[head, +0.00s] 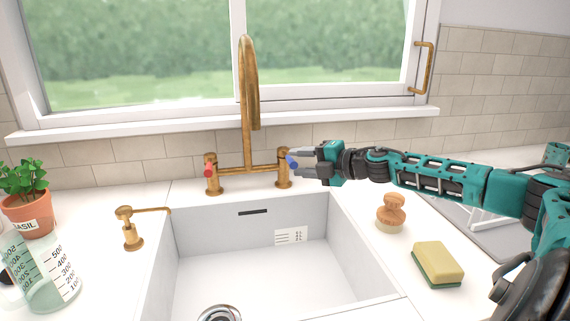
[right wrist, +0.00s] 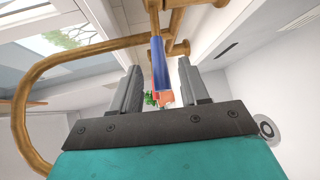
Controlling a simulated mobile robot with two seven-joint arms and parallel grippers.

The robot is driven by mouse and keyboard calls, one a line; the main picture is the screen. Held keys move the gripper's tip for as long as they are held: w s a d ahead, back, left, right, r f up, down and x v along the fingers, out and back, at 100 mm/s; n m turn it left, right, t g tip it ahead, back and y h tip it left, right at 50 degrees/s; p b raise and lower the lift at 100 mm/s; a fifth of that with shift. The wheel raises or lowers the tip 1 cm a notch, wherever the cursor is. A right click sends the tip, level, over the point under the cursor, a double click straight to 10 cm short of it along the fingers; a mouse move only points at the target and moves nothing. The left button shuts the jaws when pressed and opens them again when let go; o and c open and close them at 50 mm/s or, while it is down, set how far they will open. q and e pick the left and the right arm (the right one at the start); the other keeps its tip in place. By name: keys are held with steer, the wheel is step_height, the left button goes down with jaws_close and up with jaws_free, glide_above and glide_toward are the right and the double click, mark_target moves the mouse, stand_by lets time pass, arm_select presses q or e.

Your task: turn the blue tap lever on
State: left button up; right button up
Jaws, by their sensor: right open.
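The brass tap (head: 249,110) stands behind the white sink, with a tall curved spout. Its blue lever (head: 292,162) is on the right-hand valve and its red lever (head: 208,168) is on the left-hand valve. My right gripper (head: 292,163) reaches in from the right at the blue lever and partly hides it. In the right wrist view the blue lever (right wrist: 160,63) lies between the two open fingers of the right gripper (right wrist: 164,80), with a gap to each finger. My left gripper is not in view.
The white sink (head: 188,260) is empty, with a drain at its bottom. A soap dispenser (head: 129,230), potted basil (head: 27,211) and measuring jug (head: 50,270) stand left. A brush (head: 391,208) and sponge (head: 438,262) lie right. The window sill (head: 210,124) runs behind the tap.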

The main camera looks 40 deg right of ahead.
mark_target(288, 158)
steer(key=p+x, duration=0.1)
steer(key=x, duration=0.2)
steer(key=shift+r+p, duration=0.2)
steer(key=shift+p, duration=0.1)
steer(key=shift+x, duration=1.2)
steer(key=shift+f, duration=0.2)
jaws_close()
